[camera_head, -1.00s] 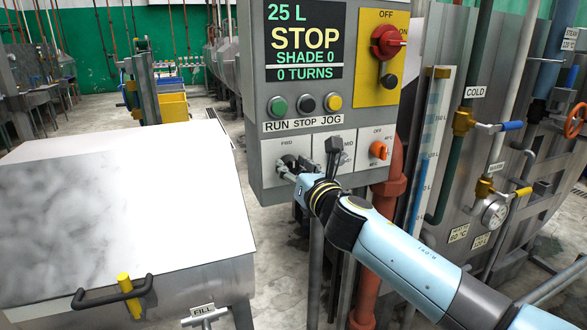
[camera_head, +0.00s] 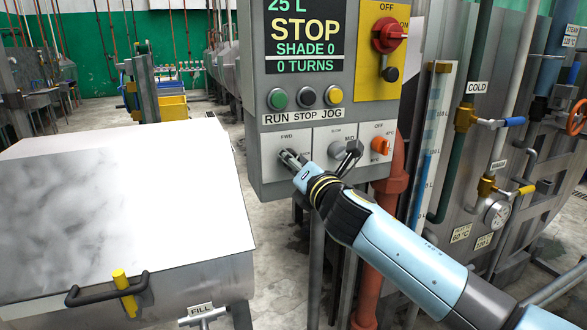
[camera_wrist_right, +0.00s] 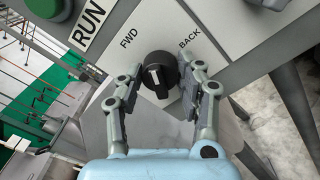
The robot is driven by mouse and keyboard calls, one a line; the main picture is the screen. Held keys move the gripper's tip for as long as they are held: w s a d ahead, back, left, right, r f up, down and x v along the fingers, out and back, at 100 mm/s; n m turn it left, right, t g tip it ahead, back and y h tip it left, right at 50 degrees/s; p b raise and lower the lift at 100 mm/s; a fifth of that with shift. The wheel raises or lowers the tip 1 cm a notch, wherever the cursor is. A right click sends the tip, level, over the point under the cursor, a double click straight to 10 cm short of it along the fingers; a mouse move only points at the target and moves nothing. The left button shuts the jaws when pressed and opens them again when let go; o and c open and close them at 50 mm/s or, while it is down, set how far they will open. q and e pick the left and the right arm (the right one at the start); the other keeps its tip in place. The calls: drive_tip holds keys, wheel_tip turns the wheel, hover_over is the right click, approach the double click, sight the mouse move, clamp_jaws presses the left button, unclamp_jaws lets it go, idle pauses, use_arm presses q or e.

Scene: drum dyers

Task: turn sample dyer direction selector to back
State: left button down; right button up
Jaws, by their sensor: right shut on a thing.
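The direction selector is a black round knob (camera_wrist_right: 160,68) with a white pointer mark, on a light plate between the labels FWD and BACK in the right wrist view. My left gripper is not in view.
RUN, STOP and JOG buttons (camera_head: 306,97) are above. An orange pipe (camera_head: 392,190) stands behind my arm. A white-lidded vat (camera_head: 130,200) is at left.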

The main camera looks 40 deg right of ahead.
drive_tip(key=m+b, duration=0.1)
drive_tip(key=m, duration=0.2)
drive_tip(key=m+b, duration=0.1)
drive_tip(key=m, duration=0.1)
drive_tip(key=shift+f+m+b, duration=0.2)
drive_tip(key=shift+m+b, duration=0.2)
drive_tip(key=m+b, duration=0.3)
drive_tip(key=m, duration=0.3)
drive_tip(key=shift+h, duration=0.4)
drive_tip(key=o, duration=1.2)
drive_tip(key=shift+r, duration=0.1)
drive_tip(key=shift+c, duration=0.2)
drive_tip(key=v, duration=1.2)
